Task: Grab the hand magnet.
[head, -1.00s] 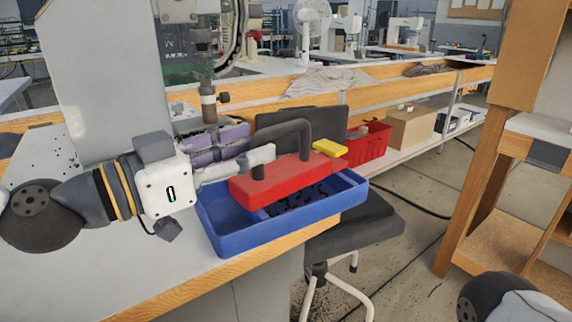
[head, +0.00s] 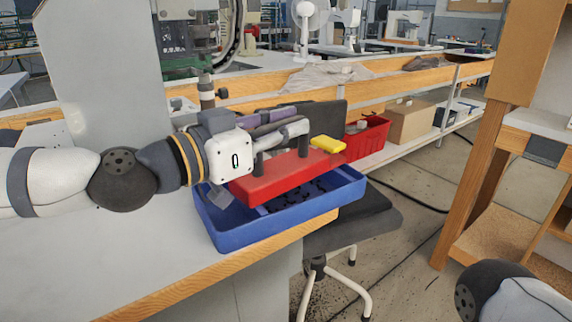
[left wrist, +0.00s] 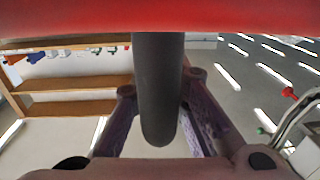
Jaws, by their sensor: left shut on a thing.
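The hand magnet (head: 288,178) is a red block with a dark arched handle and a yellow piece at its far right end. It is at the blue tray (head: 230,236); I cannot tell whether it rests there or hangs just above. My left gripper (head: 285,137) comes in from the left and is shut on the handle. In the left wrist view, the dark handle bar (left wrist: 157,90) stands between the two purple-grey fingers, with the red block (left wrist: 80,16) across the top edge. My right gripper is out of view.
Small dark pieces (head: 312,192) lie in the blue tray. A red bin (head: 368,140) and a cardboard box (head: 410,128) stand on a shelf behind. A dark stool (head: 365,215) is beside the table's edge. The table front left (head: 130,255) is clear.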

